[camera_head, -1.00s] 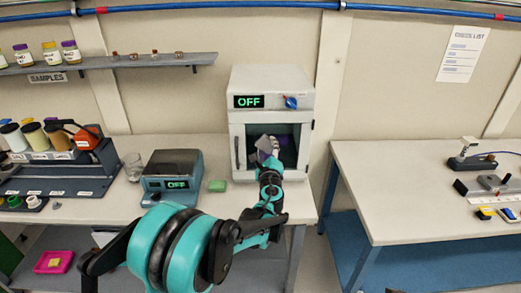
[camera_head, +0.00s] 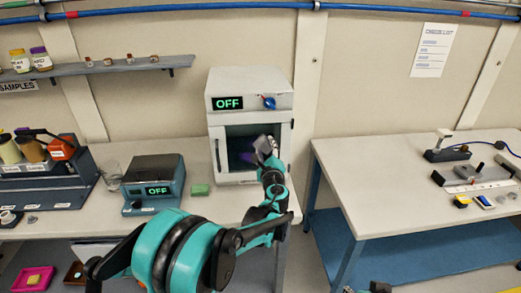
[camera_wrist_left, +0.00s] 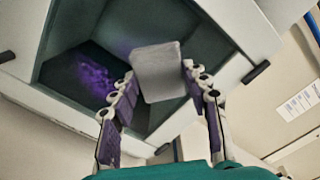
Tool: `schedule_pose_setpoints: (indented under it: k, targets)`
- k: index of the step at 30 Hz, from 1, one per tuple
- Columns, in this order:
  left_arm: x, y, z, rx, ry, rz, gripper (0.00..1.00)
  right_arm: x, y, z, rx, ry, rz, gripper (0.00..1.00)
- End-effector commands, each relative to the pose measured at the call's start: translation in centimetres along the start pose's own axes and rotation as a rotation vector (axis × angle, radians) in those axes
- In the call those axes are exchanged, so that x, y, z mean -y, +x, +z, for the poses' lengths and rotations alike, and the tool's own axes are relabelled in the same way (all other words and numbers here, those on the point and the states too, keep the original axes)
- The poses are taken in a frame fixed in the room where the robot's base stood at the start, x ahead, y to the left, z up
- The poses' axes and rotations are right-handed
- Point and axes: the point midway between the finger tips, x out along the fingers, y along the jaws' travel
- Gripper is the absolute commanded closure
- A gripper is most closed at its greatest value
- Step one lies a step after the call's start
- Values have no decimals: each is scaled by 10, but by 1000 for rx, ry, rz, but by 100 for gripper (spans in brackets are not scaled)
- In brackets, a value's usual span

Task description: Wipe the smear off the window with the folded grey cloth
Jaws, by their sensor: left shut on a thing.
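The folded grey cloth (camera_wrist_left: 158,72) is pinched between the fingers of my left gripper (camera_wrist_left: 160,85). In the head view the cloth (camera_head: 265,145) and my left gripper (camera_head: 270,163) are in front of the right part of the window (camera_head: 237,148) of a white cabinet. In the wrist view the dark window (camera_wrist_left: 70,55) lies behind the cloth, and a purple smear (camera_wrist_left: 95,72) shows on it, left of the cloth. I cannot tell whether the cloth touches the glass.
The white cabinet (camera_head: 248,88) has an OFF display and a blue knob. Left of it on the bench stand a green block (camera_head: 199,190) and a teal device (camera_head: 153,183). A second table (camera_head: 370,170) stands at right, past a gap.

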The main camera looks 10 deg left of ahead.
Motion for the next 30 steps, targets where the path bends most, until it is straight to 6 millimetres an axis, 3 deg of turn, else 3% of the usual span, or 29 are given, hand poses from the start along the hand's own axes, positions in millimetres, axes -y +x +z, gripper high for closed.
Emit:
schedule_pose_setpoints:
  k: [6, 17, 30]
  targets:
    - [14, 2, -16, -5, 0, -4, 77, 0, 0, 0, 0, 0, 0, 60]
    - [16, 0, -18, -6, 0, -5, 77, 0, 1, 0, 0, 0, 0, 60]
    - [15, -45, -17, -4, 0, -3, 77, 0, 2, 2, 0, 0, 0, 60]
